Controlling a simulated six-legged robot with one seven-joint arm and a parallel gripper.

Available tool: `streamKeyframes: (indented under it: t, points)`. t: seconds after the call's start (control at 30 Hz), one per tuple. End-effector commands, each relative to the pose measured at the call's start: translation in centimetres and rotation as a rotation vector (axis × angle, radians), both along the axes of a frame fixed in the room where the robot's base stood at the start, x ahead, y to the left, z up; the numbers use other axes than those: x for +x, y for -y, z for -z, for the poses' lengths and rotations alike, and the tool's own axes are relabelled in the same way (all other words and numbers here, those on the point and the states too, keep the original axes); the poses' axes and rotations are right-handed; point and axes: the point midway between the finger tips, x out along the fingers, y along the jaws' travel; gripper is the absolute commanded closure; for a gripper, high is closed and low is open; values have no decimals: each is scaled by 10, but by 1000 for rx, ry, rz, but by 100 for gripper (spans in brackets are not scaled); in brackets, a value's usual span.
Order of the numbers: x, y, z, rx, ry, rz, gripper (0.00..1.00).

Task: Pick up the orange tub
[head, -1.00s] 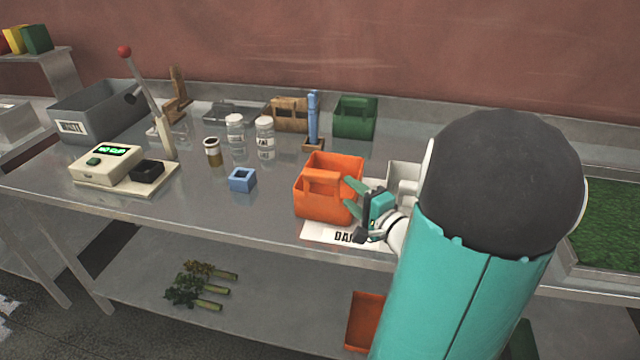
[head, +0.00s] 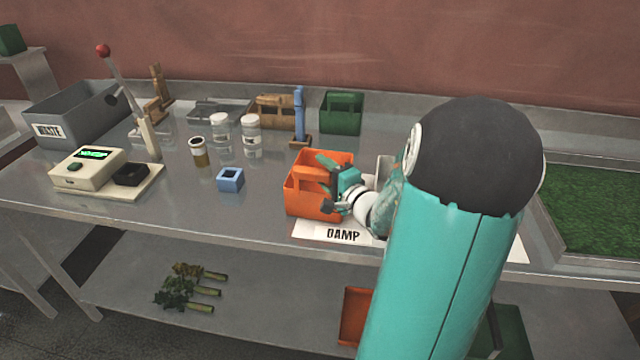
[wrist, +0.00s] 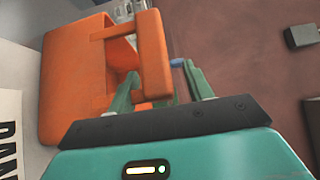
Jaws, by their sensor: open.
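The orange tub (head: 300,199) stands upright on the metal bench, on or just behind a white card marked DAMP (head: 335,234). It has an open top and a raised handle. My gripper (head: 325,179) is open at the tub's right side, by the handle, and partly covers the tub. In the wrist view the tub (wrist: 68,85) fills the left. Its handle bar (wrist: 153,55) shows between the two green fingers of my gripper (wrist: 160,85), one finger on each side. I cannot tell whether either finger touches it.
A blue block (head: 230,180), jars (head: 250,135) and a scale (head: 90,170) stand to the left. A blue upright post (head: 299,115) and a green tub (head: 341,112) are behind. A pale container (head: 384,167) is close right, partly hidden by my arm.

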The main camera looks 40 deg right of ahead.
Motion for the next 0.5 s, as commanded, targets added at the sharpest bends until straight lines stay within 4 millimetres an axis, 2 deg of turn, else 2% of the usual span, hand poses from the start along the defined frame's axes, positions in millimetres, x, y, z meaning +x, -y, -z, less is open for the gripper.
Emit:
streamKeyframes:
  t: [0.1, 0.3, 0.37, 0.5]
  points:
    - [1, 0, 0, 0, 0, 0, 51]
    - [2, -1, 0, 0, 0, 0, 90]
    - [2, -1, 0, 0, 0, 0, 100]
    - [2, -1, -1, -1, 1, -1, 100]
